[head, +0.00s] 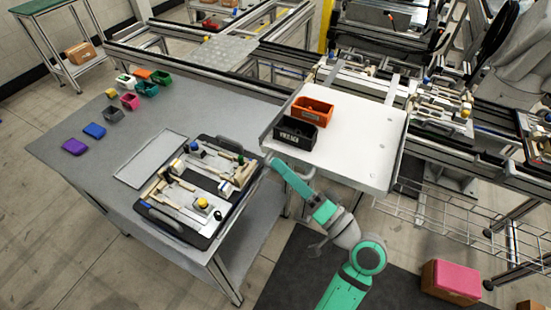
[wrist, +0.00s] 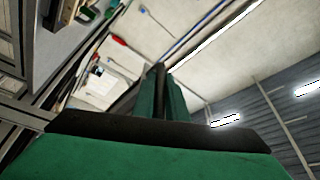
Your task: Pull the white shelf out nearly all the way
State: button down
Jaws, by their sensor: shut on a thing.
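The white shelf (head: 355,150) is a flat panel in the middle of the head view, sticking out from the metal rail frame towards me. An orange bin (head: 313,109) and a black bin (head: 294,134) stand on it near its left side. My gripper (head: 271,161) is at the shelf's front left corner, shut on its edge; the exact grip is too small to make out. In the wrist view my gripper's green and black fingers (wrist: 168,88) are close together, and the shelf cannot be clearly picked out there.
A grey table (head: 60,145) stands to the left, close to the shelf, with a black tool tray (head: 165,224) and several small coloured bins. A wire rack (head: 450,225) is below right. A box with a pink top (head: 452,279) sits on the floor at lower right.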

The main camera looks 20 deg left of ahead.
jog(key=shift+s, duration=0.35)
jog(key=c, duration=2)
grip_release()
jog(key=shift+w+a, duration=0.1)
jog(key=shift+c, duration=0.2)
jog(key=v, duration=1.1)
